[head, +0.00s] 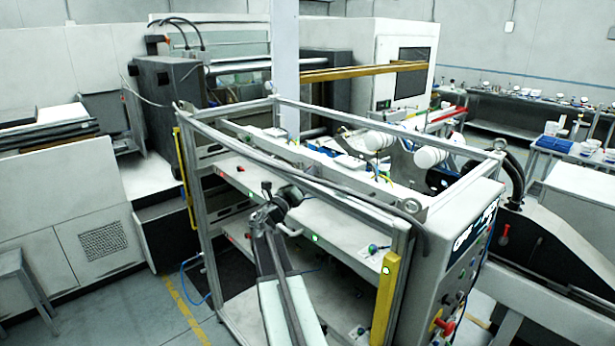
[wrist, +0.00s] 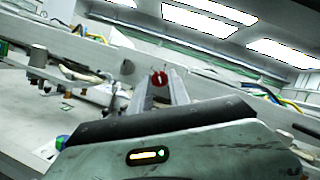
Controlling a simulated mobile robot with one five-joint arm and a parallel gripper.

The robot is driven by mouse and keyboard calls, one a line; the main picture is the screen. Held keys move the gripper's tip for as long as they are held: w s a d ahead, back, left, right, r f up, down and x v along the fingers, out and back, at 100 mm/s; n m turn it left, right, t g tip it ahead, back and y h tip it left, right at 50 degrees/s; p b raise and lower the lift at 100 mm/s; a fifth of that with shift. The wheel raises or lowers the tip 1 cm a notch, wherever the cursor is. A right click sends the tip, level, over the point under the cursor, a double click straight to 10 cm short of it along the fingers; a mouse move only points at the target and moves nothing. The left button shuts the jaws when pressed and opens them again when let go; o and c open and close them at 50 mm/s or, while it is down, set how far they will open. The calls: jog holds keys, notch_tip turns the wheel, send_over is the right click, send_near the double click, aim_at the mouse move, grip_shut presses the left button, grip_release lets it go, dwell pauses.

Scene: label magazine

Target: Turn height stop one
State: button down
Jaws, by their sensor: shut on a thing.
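In the wrist view a small round red knob (wrist: 158,77) with a pale mark across its face sits between the tips of my two fingers. My gripper (wrist: 159,84) is shut on this knob. The mark looks close to upright in the picture. In the head view my arm reaches up from the bottom into the open front of the framed machine (head: 345,213). There my fingertips and the knob cannot be made out. I cannot read any label that names the height stop.
A metal frame with a yellow upright bar (head: 386,300) stands right of my arm. A black cable (head: 290,165) runs along the top rail. A control panel (head: 465,250) is on the machine's right side. White rollers (head: 432,157) sit behind. Open floor lies at the left.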

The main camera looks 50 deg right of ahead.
jog(key=m+g, duration=0.1)
jog(key=m, duration=0.1)
jog(key=m+g, duration=0.1)
jog(key=m, duration=0.1)
jog(key=m+g+b, duration=0.1)
jog(key=m, duration=0.1)
jog(key=shift+w+d+h, duration=0.1)
jog(key=shift+w+h, duration=0.25)
jog(key=shift+h, duration=0.05)
jog(key=m+g, duration=0.2)
jog(key=m, duration=0.1)
jog(key=m+g, duration=0.1)
jog(key=m, duration=0.3)
jog(key=shift+w+r+g, duration=0.1)
jog(key=shift+w+g, duration=0.1)
jog(key=shift+g, duration=0.2)
jog(key=m+g+y+p, duration=0.1)
jog(key=m, duration=0.2)
jog(key=m+g+p, duration=0.1)
jog(key=m, duration=0.2)
jog(key=shift+w+r+g+y, duration=0.15)
jog(key=shift+g+y, duration=0.25)
jog(key=shift+m+g+y+p, duration=0.4)
jog(key=shift+m+p, duration=0.1)
jog(key=shift+m, duration=0.75)
jog(key=shift+m+g+y+p, duration=0.3)
jog(key=shift+m+y+p, duration=0.15)
jog(key=shift+m, duration=0.8)
